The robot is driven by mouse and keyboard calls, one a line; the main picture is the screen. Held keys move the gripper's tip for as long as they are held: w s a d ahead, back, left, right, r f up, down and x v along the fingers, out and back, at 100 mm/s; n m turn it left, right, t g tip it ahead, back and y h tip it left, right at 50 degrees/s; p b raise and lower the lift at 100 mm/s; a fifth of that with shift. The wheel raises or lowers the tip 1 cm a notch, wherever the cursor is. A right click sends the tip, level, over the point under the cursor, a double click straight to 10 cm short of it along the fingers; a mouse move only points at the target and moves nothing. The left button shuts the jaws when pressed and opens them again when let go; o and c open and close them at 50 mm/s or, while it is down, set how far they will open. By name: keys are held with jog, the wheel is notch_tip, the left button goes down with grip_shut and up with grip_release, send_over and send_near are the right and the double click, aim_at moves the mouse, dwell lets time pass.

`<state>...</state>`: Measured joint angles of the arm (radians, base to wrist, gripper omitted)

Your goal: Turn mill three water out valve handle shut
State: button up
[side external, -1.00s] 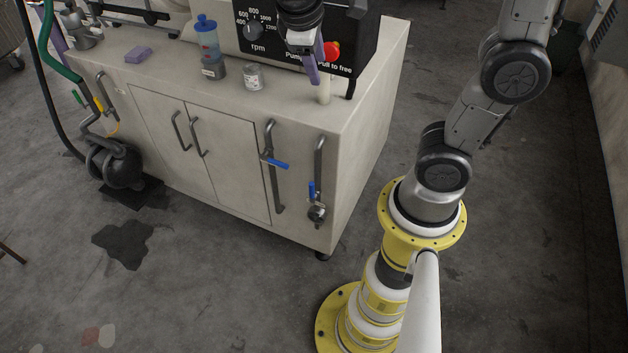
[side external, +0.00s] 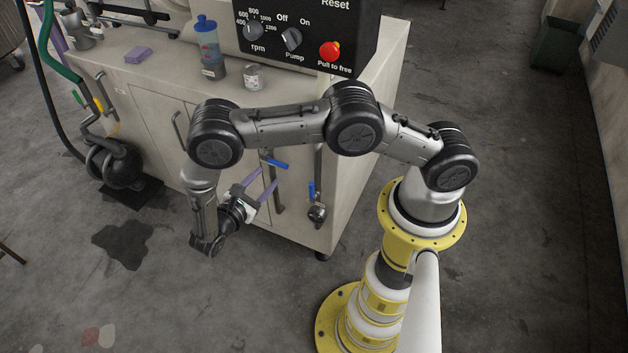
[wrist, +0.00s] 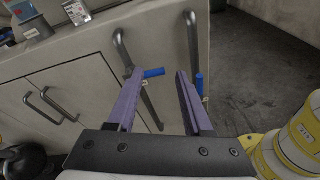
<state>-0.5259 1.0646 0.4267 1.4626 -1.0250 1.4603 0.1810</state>
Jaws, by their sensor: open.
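Two blue valve handles sit on dark pipes on the cabinet front, with no readable label on either. The left blue handle (side external: 277,164) lies nearly level, across its pipe; it also shows in the wrist view (wrist: 154,72). The right blue handle (side external: 311,191) points along its upright pipe; it is partly behind my right finger in the wrist view (wrist: 199,85). My gripper (side external: 267,177) is open and empty, its purple fingers pointing at the cabinet. In the wrist view, the left handle appears between the fingertips (wrist: 159,73). I cannot tell whether they touch it.
The beige cabinet (side external: 150,125) has bar door handles. A control box (side external: 300,35) with knobs and a red button, a blue-capped bottle (side external: 208,45) and a small jar (side external: 253,77) stand on top. A black pump (side external: 118,168) is at left.

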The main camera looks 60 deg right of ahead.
jog(key=s+f+n+t+h, duration=0.1)
jog(key=s+f+n+t, duration=0.2)
jog(key=f, duration=0.5)
jog(key=n+h, duration=0.1)
jog(key=n, duration=0.2)
send_near(313, 191)
jog(key=w+d, duration=0.3)
jog(key=d, duration=1)
jog(key=shift+d+r, duration=0.1)
jog(key=shift+d, duration=0.05)
grip_shut()
